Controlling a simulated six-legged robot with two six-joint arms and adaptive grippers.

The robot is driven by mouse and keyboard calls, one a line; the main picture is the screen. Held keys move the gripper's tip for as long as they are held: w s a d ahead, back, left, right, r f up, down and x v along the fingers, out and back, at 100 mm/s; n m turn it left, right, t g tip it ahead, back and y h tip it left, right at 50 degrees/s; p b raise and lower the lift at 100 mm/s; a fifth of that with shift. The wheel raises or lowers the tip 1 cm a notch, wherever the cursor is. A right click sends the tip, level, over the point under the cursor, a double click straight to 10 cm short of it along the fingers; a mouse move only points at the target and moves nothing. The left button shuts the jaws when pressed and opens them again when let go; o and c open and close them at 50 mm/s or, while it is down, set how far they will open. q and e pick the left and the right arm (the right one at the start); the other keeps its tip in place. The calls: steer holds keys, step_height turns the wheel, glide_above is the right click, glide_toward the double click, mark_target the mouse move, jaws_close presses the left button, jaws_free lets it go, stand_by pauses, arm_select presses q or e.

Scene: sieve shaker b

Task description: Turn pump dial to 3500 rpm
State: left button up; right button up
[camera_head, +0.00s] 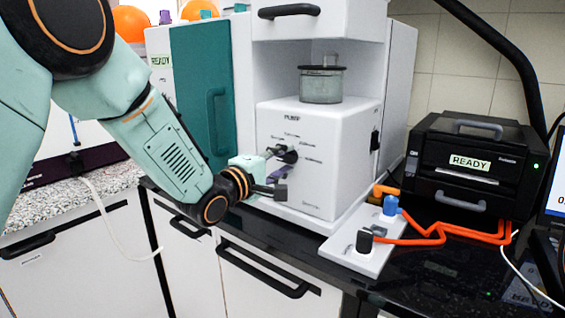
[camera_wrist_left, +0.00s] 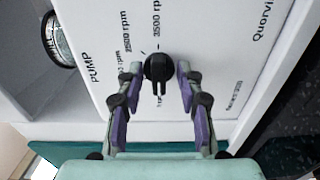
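The white pump box (camera_head: 322,165) stands on the counter, with PUMP and several small labels on its front. Its black dial (camera_wrist_left: 158,68) sits on that face and also shows in the head view (camera_head: 289,156), partly covered by my gripper. In the wrist view a 3500 rpm label stands above the dial, another rpm label lies to its upper left, and the dial's narrow grip points down. My left gripper (camera_wrist_left: 160,75) is open, its purple-padded fingers on either side of the dial with small gaps; it also shows in the head view (camera_head: 279,170). My right gripper is out of view.
A lidded glass vessel (camera_head: 321,85) stands on the pump box. A teal door (camera_head: 203,95) stands behind my left arm.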

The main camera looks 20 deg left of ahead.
arm_select(q)
steer(key=shift+s+a+r, duration=0.1)
steer(key=shift+s+a, duration=0.05)
steer(key=shift+a, duration=0.05)
steer(key=shift+d, duration=0.15)
steer(key=shift+c, duration=1.4)
jaws_close()
